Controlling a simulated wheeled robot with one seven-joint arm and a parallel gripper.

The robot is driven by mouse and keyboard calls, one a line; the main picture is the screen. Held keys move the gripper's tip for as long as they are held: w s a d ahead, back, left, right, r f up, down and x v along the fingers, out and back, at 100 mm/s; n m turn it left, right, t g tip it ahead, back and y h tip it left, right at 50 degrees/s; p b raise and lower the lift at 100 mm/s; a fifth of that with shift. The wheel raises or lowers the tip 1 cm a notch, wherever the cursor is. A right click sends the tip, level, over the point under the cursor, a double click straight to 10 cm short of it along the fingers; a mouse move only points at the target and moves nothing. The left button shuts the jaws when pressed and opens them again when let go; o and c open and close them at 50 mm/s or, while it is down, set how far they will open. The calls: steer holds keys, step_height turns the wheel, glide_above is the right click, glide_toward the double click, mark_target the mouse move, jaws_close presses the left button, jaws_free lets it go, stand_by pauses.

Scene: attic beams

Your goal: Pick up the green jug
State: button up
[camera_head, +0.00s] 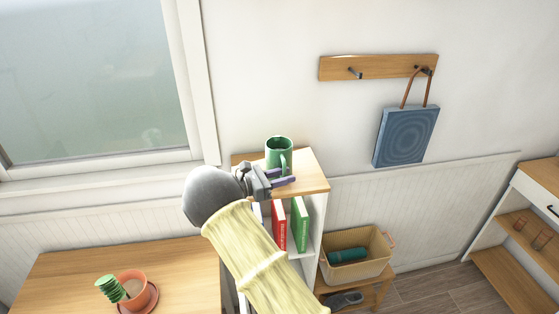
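The green jug (278,148) stands upright on the wooden top of a small white bookcase (312,176), near the wall. Its handle faces the camera. My gripper (287,177) is just in front of the jug and low beside its handle, with its purple fingers pointing right. The fingers look parted with a small gap between them, and nothing shows held. Part of the jug's lower side is hidden behind the gripper. I cannot tell whether a finger touches the handle.
Red (279,224) and green (299,223) books stand in the bookcase. A beige bin (372,268) sits to its right. A wooden table (70,275) with a potted cactus (132,284) is at left. A blue bag (405,136) hangs from a wall rack (385,66).

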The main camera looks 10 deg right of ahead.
steer(key=shift+w+d+f, duration=0.1)
steer(key=shift+d, duration=0.15)
steer(key=shift+a, duration=0.1)
jaws_close()
stand_by(1.5)
